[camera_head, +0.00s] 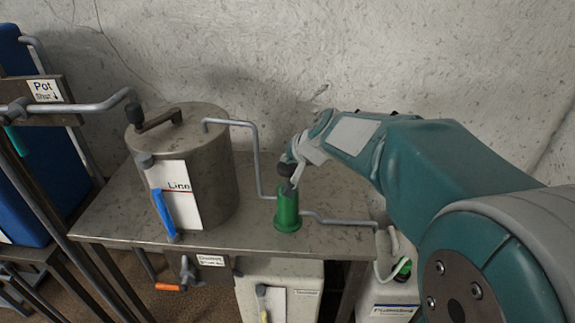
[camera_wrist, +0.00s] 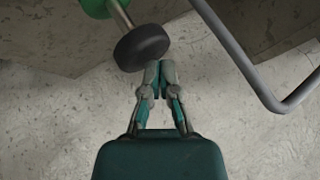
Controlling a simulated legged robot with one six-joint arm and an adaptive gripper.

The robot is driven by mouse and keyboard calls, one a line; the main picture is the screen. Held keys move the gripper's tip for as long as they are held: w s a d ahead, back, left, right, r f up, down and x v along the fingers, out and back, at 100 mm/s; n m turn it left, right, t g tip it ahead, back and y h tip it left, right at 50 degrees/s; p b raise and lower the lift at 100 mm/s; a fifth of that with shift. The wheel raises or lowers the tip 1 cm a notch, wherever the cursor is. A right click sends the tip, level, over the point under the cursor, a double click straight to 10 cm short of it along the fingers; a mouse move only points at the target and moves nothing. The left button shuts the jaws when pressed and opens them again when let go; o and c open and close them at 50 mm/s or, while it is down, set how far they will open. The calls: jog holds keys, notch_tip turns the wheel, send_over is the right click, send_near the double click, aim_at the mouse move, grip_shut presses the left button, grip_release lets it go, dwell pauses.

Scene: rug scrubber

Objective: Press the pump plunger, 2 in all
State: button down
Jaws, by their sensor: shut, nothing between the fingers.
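The pump is a green cylinder (camera_head: 287,210) standing on the metal table, with a black plunger knob on a thin metal rod above it. In the wrist view the black knob (camera_wrist: 142,47) and its rod (camera_wrist: 120,14) show at the top, with part of the green body (camera_wrist: 95,7) at the edge. My gripper (camera_wrist: 160,66) is shut and empty, its fingertips together close beside the knob. I cannot tell whether they touch it. In the head view my gripper (camera_head: 294,172) is at the knob's height and partly covers the plunger.
A metal pot (camera_head: 212,185) with a "Line" label and blue handle stands left on the metal table (camera_head: 120,215). A grey pipe (camera_head: 256,160) runs from the pot to the pump. A blue tank (camera_head: 45,200) stands far left. A rough wall (camera_head: 270,50) is behind.

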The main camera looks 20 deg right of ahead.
aim_at(291, 170)
jog(key=shift+f, duration=1.85)
dwell(1.6)
jog(key=shift+a+r, duration=0.1)
jog(key=shift+r, duration=2.3)
jog(key=shift+r, duration=2.5)
jog(key=shift+r, duration=1.8)
